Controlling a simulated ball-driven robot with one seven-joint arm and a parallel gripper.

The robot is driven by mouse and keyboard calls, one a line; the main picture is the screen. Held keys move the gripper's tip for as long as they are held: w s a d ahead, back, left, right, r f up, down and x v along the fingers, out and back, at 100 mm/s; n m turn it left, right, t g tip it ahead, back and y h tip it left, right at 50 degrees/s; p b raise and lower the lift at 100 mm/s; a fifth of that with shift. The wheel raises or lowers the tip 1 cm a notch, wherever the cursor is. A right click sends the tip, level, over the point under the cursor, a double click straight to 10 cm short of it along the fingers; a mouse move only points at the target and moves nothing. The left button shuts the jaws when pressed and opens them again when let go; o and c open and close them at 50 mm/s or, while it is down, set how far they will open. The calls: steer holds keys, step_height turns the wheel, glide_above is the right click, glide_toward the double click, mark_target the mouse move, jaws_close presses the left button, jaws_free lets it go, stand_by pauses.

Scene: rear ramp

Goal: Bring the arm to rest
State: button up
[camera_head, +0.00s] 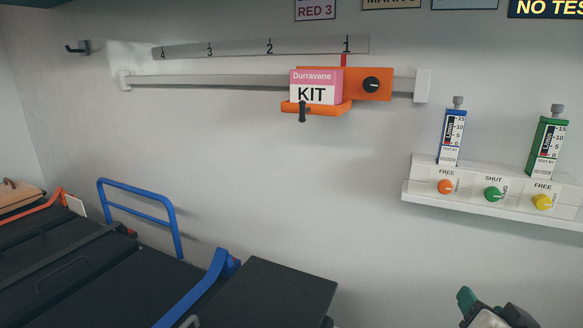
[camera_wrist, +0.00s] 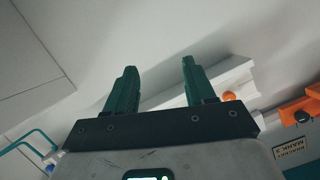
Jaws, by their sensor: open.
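My gripper (camera_head: 487,305) shows at the bottom right edge of the head view, with a green finger raised and most of the arm out of frame. In the wrist view my gripper (camera_wrist: 159,66) has its two green fingers standing apart with nothing between them. In the head view it is below the white wall shelf, apart from it in the picture.
The white shelf (camera_head: 480,203) carries orange, green and yellow knobs and blue and green gauges. An orange carriage (camera_head: 360,88) with a pink-and-white KIT box (camera_head: 315,88) sits on a wall rail. A stretcher with blue rails (camera_head: 138,190) fills the lower left.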

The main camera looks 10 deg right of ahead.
steer(key=s+a+f+n+g+y, duration=0.2)
steer(key=s+f+g, duration=0.15)
steer(key=f, duration=0.45)
steer(key=s+a+f+n+g+y, duration=0.1)
steer(key=s+f+n+g, duration=0.15)
steer(key=s+f, duration=0.45)
steer(key=s+a+f+n+g+y, duration=0.2)
steer(key=s+a+f, duration=0.1)
steer(key=s+f, duration=0.35)
steer(key=s+a+f+n+g+y, duration=0.1)
steer(key=s+a+f+n+g, duration=0.2)
steer(key=s+f, duration=0.35)
step_height(320, 180, up, 12)
steer(key=p, duration=1.3)
steer(key=shift+s+a+f+y, duration=0.2)
steer(key=shift+s+a+y, duration=0.05)
steer(key=shift+a+y, duration=0.1)
